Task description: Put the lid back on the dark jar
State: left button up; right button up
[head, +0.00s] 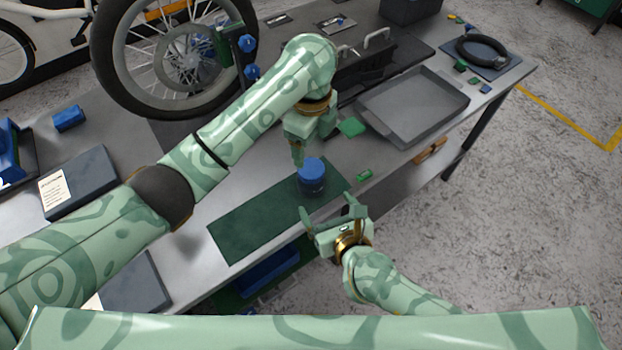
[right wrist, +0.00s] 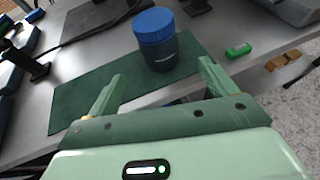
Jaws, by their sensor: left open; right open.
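The dark jar (head: 312,187) stands upright near the right end of a green mat (head: 250,228). The blue lid (head: 312,170) sits on top of the jar. In the right wrist view the lid (right wrist: 154,24) looks level on the jar (right wrist: 158,55), with no clear gap. My left gripper (head: 304,145) is open just behind and above the lid, its fingers pointing down and partly hidden by its wrist. My right gripper (head: 330,207) is open and empty in front of the jar, at the table's front edge. Its fingertips (right wrist: 160,72) point towards the jar, apart from it.
A grey tray (head: 413,105) lies behind right of the jar. A small green block (head: 364,175) lies right of the mat. A bike wheel (head: 175,55) stands at the back left. A dark case (head: 80,182) lies on the left. Bare table shows around the mat.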

aim_at(311, 181)
jog(key=x, duration=1.1)
jog(key=c, duration=1.4)
pick_arm(q)
jog(key=shift+c, duration=1)
pick_arm(e)
grip_shut()
pick_arm(q)
jog(key=n, duration=0.4)
jog(key=shift+d, duration=0.15)
jog(key=n, duration=0.6)
jog(key=shift+r, duration=0.1)
jog(key=n, duration=0.4)
jog(key=shift+n, duration=0.3)
jog(key=n, duration=0.3)
jog(key=shift+n, duration=0.3)
